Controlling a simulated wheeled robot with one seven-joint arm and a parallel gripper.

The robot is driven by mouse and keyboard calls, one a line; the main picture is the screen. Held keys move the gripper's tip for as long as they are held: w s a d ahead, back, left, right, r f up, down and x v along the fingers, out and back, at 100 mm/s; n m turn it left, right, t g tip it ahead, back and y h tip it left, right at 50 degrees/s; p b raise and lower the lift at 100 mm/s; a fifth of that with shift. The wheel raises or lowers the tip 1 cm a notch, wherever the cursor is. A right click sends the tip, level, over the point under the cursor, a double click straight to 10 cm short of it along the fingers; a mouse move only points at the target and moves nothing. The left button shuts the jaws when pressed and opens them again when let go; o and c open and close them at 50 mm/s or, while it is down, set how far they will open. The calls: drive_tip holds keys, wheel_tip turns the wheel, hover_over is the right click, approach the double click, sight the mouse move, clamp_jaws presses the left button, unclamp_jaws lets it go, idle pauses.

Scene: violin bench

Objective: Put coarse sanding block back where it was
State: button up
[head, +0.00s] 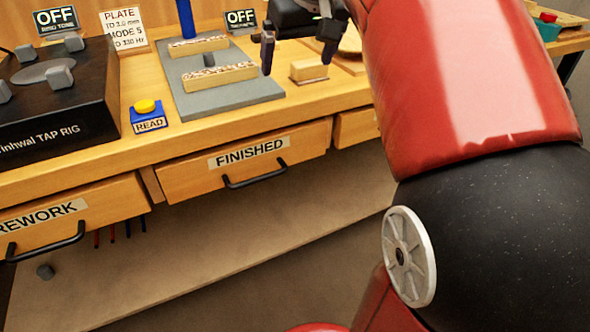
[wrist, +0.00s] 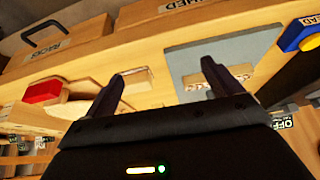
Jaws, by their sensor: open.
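A plain tan block (head: 309,70) lies on the bench just right of the grey plate; no grit marking is readable, so I cannot tell if it is the coarse sanding block. It also shows in the wrist view (wrist: 138,80), beside the left fingertip. My gripper (head: 298,48) is open, with nothing seen between its fingers. It is above the bench near the plate's right edge and the tan block. In the wrist view my gripper (wrist: 162,72) points between the tan block and the plate. My red arm hides part of the bench's right side.
The grey plate (head: 225,98) carries two speckled bars, a small dark block and a blue post. Left are a blue READ box (head: 148,116) and a black tap rig (head: 75,115). A red block (wrist: 43,91) lies near wooden pieces. The FINISHED drawer (head: 245,160) is below.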

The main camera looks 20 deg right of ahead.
drive_tip(key=s+a+f, duration=0.4)
drive_tip(key=s+f, duration=0.4)
drive_tip(key=f, duration=0.3)
drive_tip(key=s+a+f, duration=0.4)
drive_tip(key=s+f, duration=0.4)
drive_tip(key=f, duration=0.2)
drive_tip(key=shift+s+a+f+t, duration=0.15)
drive_tip(key=shift+s+f+t, duration=0.05)
drive_tip(key=shift+f+t, duration=0.2)
